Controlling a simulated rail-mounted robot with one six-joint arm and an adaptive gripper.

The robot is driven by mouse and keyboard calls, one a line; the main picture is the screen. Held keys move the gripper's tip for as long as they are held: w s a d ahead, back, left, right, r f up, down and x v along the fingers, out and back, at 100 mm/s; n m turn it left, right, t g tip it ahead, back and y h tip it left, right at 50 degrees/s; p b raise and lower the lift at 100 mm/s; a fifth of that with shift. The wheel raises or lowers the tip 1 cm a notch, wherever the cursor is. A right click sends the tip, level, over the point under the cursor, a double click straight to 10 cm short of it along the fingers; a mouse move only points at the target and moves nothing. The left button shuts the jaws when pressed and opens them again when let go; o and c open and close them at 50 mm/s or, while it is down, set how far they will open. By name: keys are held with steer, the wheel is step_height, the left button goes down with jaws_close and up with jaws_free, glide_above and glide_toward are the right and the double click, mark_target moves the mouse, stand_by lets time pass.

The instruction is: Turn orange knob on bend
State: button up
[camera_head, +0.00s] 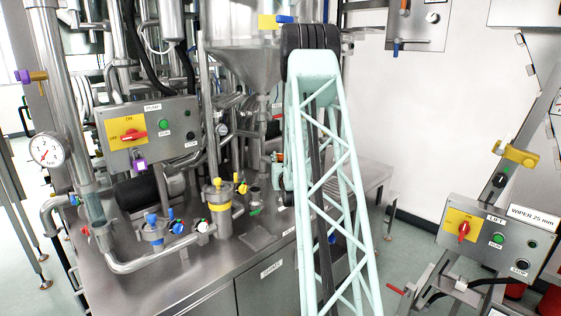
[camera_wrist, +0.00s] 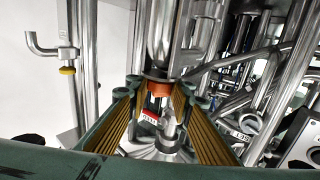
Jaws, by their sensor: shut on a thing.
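The orange knob (camera_wrist: 159,88) shows in the middle of the wrist view, on the underside of a steel pipe fitting or bend (camera_wrist: 160,72). My gripper (camera_wrist: 162,90) has one green finger with tan pads on each side of the knob, with the fingertips close against it. The gripper is shut on the knob. In the head view my lattice arm covers much of this area, and I cannot make out the knob clearly there.
A steel hopper (camera_head: 240,50) and crowded pipes stand behind my arm. The pump control box (camera_head: 150,135) is at left, and the lift control box (camera_head: 497,240) is at right. Small valves stand on the steel cabinet top (camera_head: 185,265). Pipes crowd the wrist view's right side.

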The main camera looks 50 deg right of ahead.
steer(key=shift+m+g+h+b, duration=0.5)
steer(key=shift+m+g+h, duration=1)
steer(key=shift+g, duration=0.6)
steer(key=shift+s+m+g+h, duration=0.1)
steer(key=shift+m+g+h, duration=0.2)
steer(key=shift+m+g, duration=0.45)
steer(key=o, duration=0.8)
steer(key=shift+d, duration=0.1)
steer(key=shift+v, duration=0.8)
steer(key=v, duration=1)
steer(key=shift+a, duration=0.3)
steer(key=shift+o, duration=0.2)
